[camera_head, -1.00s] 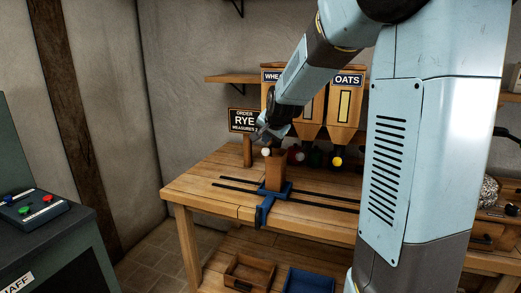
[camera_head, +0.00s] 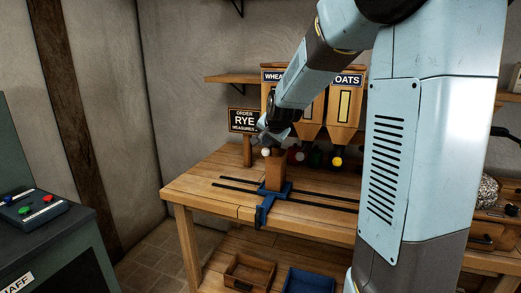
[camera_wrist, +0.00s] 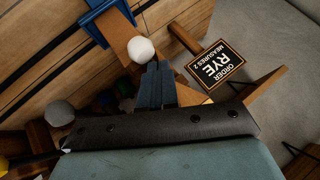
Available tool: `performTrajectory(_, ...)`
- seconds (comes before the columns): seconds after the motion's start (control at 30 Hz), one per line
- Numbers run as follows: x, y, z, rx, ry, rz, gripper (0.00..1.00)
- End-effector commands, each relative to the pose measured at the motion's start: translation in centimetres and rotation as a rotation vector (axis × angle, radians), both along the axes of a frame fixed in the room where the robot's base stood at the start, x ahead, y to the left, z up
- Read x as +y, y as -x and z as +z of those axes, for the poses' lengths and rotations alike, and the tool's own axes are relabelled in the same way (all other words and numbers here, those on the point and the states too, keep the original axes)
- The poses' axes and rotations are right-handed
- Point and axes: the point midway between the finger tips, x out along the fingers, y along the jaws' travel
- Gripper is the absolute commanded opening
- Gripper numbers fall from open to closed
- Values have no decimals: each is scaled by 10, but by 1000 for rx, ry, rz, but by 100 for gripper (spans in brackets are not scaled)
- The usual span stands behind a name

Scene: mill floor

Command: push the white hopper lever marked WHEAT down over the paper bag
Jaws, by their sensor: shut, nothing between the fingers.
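The white ball knob (camera_head: 266,152) of the WHEAT lever shows at the top of the brown paper bag (camera_head: 274,178). The WHEAT hopper (camera_head: 271,77) stands behind my arm, which hides most of it. My gripper (camera_head: 264,139) is shut and empty, just above the white knob. In the wrist view the shut fingers (camera_wrist: 154,72) point at the white knob (camera_wrist: 141,49), with their tips very close to it. I cannot tell whether they touch. The bag (camera_wrist: 122,38) lies just beyond the knob there. The lever's shaft is hidden.
The bag stands on a blue carriage (camera_head: 265,205) across dark rails on the wooden bench (camera_head: 205,192). An order board (camera_head: 244,121) reading RYE stands left of my gripper. The OATS hopper (camera_head: 346,100) and red, green and yellow knobs (camera_head: 337,162) are to the right.

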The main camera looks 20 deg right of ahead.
Motion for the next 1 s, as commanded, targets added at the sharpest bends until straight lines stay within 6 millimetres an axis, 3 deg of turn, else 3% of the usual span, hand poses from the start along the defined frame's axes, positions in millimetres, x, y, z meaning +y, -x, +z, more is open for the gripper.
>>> performTrajectory(1.0, 0, 0, -10, 0, 0, 0, 0)
